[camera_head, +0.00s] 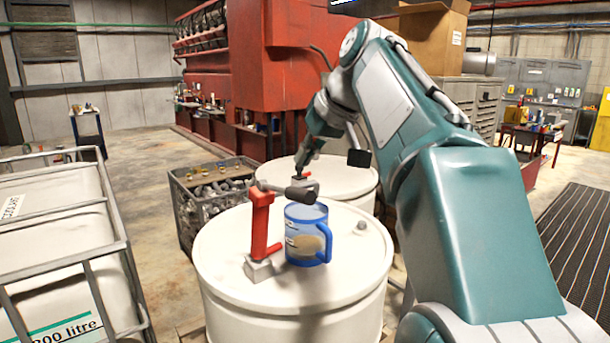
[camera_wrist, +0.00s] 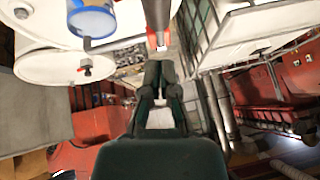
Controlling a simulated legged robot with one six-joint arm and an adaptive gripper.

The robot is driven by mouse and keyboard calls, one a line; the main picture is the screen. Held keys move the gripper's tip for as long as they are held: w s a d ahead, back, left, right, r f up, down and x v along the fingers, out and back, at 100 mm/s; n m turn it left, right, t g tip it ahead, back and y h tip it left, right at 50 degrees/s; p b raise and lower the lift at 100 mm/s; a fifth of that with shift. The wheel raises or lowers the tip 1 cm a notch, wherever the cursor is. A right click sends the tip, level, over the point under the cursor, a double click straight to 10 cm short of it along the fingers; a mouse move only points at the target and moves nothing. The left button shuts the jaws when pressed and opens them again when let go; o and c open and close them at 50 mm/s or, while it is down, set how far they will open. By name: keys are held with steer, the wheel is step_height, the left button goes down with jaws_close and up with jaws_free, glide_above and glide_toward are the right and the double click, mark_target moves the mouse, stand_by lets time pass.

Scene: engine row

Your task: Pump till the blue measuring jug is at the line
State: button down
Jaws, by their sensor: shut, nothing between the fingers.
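The blue measuring jug (camera_head: 300,225) stands upright on the near white drum (camera_head: 225,262), its handle to the right. A tan patch shows on its lower side; I cannot tell the liquid level against a line. The red hand pump (camera_head: 261,225) stands left of it on a grey base, with a dark-ended grey arm reaching over the jug's rim. My gripper (camera_head: 300,166) is shut and empty, beyond the jug in the head view. In the wrist view the closed fingers (camera_wrist: 162,68) point at a red pump part (camera_wrist: 153,40), apart from it; the jug (camera_wrist: 92,20) is at upper left.
A second white drum (camera_head: 345,180) stands behind the near one, with a small red-handled fitting (camera_head: 304,182) on top. A wire crate of metal parts (camera_head: 205,190) is behind left. A caged 800 litre tank (camera_head: 60,240) fills the left. Open floor lies farther back.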

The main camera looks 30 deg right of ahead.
mark_target(310, 202)
steer(key=shift+s+a+f, duration=0.15)
steer(key=shift+s+f, duration=0.1)
steer(key=shift+f, duration=0.55)
steer(key=shift+s+a+f, duration=0.1)
steer(key=shift+s+f, duration=0.15)
steer(key=shift+f, duration=0.55)
steer(key=shift+s+f+t, duration=0.25)
steer(key=shift+f+t, duration=0.15)
steer(key=shift+f, duration=0.15)
steer(key=shift+s+d+f+t, duration=0.1)
steer(key=shift+s+f+t, duration=0.2)
steer(key=shift+f+t, duration=0.4)
steer(key=shift+s+f+t, duration=0.1)
steer(key=shift+f+t, duration=0.2)
steer(key=shift+f, duration=0.6)
steer(key=shift+y, duration=0.3)
steer(key=shift+f, duration=2.75)
